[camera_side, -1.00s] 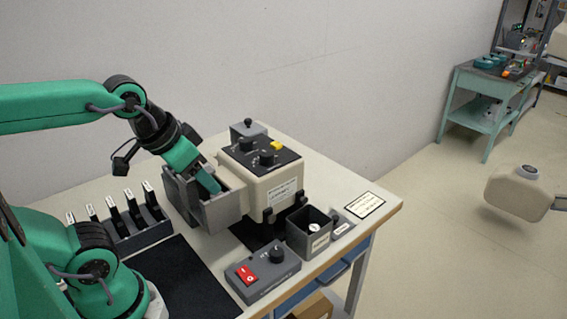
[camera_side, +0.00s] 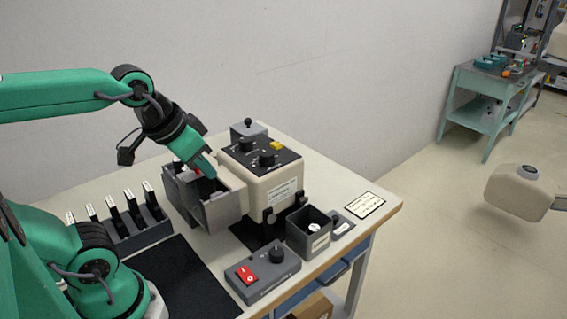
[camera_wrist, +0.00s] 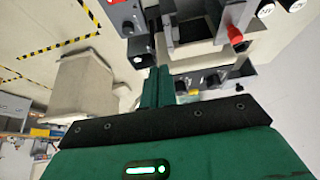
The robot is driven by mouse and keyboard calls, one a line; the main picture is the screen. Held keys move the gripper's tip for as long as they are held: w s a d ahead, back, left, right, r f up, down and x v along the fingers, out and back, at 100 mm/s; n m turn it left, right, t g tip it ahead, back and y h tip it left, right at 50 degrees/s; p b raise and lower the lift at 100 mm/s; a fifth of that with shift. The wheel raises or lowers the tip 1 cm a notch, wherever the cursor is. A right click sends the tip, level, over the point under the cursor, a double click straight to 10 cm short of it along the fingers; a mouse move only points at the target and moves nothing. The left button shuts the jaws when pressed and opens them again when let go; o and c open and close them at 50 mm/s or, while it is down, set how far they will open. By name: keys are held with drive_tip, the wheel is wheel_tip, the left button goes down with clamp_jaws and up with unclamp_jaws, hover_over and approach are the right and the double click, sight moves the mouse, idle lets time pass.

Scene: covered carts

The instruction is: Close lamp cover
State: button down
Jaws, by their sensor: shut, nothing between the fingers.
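The beige lamp unit (camera_side: 268,188) stands on the table with a dark control panel on top. A grey open-topped housing (camera_side: 222,210) joins its left side, its dark inside exposed. I cannot clearly tell the lamp cover from the housing walls. A red part shows at the housing's back left in the side view, and a red knob (camera_wrist: 236,36) shows in the wrist view. My gripper (camera_side: 211,174) is shut and empty, its tip pointing down over the housing opening near the beige unit. In the wrist view its green fingers (camera_wrist: 157,84) lie together.
A rack of black-handled items (camera_side: 130,222) stands left of the housing. A grey switch box (camera_side: 262,274) with a red switch, and an open grey bin (camera_side: 309,233), stand in front. A small grey box with a black knob (camera_side: 248,130) sits behind. The black mat (camera_side: 185,278) is clear.

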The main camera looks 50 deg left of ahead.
drive_tip(key=w+a+r, duration=0.4)
drive_tip(key=w+r, duration=0.1)
drive_tip(key=w, duration=0.3)
drive_tip(key=r+n+g+y, duration=0.1)
drive_tip(key=n+g, duration=0.1)
drive_tip(key=n, duration=0.1)
hover_over(255, 123)
drive_tip(key=shift+s+d, duration=0.3)
drive_tip(key=shift+s+d+f, duration=0.1)
drive_tip(key=shift+s+f, duration=0.1)
drive_tip(key=shift+f, duration=2.1)
drive_tip(key=shift+s+f, duration=0.15)
drive_tip(key=shift+f, duration=2.15)
drive_tip(key=shift+s, duration=0.1)
